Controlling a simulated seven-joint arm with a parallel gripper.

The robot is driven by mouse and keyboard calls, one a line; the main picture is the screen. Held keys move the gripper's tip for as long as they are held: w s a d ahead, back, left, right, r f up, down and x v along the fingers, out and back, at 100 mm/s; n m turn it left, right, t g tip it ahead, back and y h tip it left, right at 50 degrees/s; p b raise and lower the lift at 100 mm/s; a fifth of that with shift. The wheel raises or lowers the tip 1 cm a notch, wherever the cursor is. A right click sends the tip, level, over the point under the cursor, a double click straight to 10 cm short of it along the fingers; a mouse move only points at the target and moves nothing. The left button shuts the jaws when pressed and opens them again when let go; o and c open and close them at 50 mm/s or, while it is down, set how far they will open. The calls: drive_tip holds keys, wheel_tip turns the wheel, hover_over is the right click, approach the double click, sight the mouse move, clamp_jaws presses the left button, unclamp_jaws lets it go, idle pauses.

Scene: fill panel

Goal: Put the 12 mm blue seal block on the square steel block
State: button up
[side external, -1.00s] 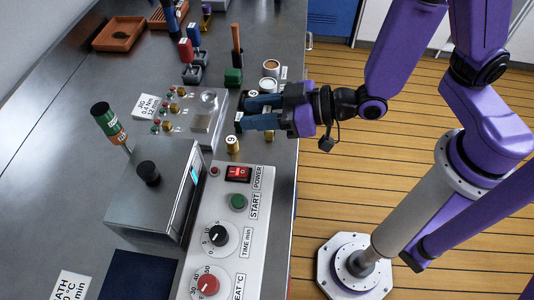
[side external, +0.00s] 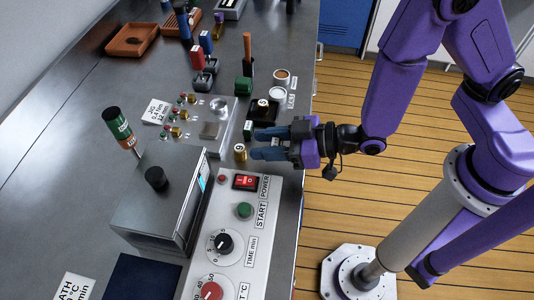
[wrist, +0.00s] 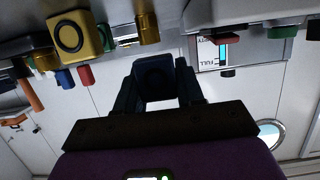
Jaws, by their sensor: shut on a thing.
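My gripper (side external: 256,144) is beside the small brass cylinder marked 9, near the right edge of the bench. The block sits between the fingertips. In the side view it is hard to make out against the blue fingers. A square steel block (side external: 210,130) lies on the grey fixture plate, left of my gripper and apart from it. Its top looks bare.
A brass cylinder (side external: 239,152) and a green block (side external: 248,130) stand close to my fingertips. A black tray (side external: 274,116) holds a gold block. A round steel knob (side external: 218,104) and several small brass pegs are on the fixture. The control panel (side external: 262,232) lies nearer the camera.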

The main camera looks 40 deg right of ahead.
drive_tip(key=shift+f, duration=2)
drive_tip(key=shift+f, duration=0.15)
drive_tip(key=o, duration=1)
drive_tip(key=shift+s+a, duration=0.1)
drive_tip(key=v, duration=0.7)
drive_tip(key=shift+s+d, duration=0.15)
drive_tip(key=shift+d, duration=0.1)
